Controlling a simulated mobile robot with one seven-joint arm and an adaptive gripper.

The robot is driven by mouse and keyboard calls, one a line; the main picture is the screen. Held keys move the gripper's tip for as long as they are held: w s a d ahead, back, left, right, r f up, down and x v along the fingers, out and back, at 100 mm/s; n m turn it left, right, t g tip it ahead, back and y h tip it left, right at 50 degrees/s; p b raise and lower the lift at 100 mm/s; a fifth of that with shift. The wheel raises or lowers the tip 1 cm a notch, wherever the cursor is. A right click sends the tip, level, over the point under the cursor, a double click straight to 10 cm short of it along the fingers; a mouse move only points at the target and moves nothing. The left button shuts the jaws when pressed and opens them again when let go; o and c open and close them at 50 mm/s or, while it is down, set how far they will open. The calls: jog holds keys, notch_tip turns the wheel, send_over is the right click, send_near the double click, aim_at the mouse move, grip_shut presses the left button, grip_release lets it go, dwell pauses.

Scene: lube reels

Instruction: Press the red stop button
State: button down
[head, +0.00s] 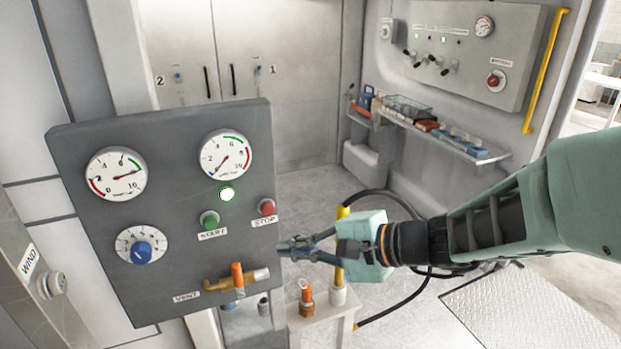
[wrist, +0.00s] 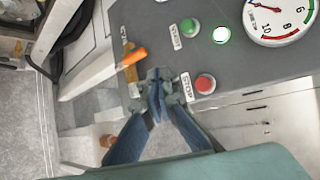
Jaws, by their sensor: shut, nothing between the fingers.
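The red stop button (head: 267,207) is at the right edge of the grey control panel (head: 75,200), above a STOP label. The green start button (head: 209,219) is to its left, with a lit green lamp (head: 227,194) above. My gripper (head: 284,246) is shut and empty, its tip below and slightly right of the stop button in the head view. In the wrist view the stop button (wrist: 205,83) is just right of my fingertips (wrist: 160,76), and the STOP label is partly beside them. The button is apart from the fingers in both views.
An orange-handled vent valve (head: 238,275) sticks out below the buttons. A blue knob (head: 141,252) and two gauges are on the panel's left and top. A small stand (head: 323,325) with bottle-like items is below my gripper. A second panel (head: 470,50) is on the back wall.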

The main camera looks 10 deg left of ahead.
aim_at(268, 210)
jog(key=shift+w, duration=0.1)
jog(key=w+a+p, duration=0.1)
jog(key=w+a, duration=0.3)
jog(key=w, duration=0.3)
jog(key=shift+w+a, duration=0.2)
jog(key=shift+a, duration=0.1)
jog(key=shift+w+f, duration=0.1)
dwell(1.2)
jog(key=shift+w+a+b, duration=0.2)
jog(key=shift+w+b, duration=0.05)
jog(key=shift+b, duration=0.05)
jog(key=shift+w+a, duration=0.25)
jog(key=shift+w, duration=0.15)
dwell(0.7)
dwell(0.4)
jog(key=shift+s+d+b, duration=0.45)
jog(key=shift+s+b, duration=0.2)
jog(key=shift+s, duration=0.1)
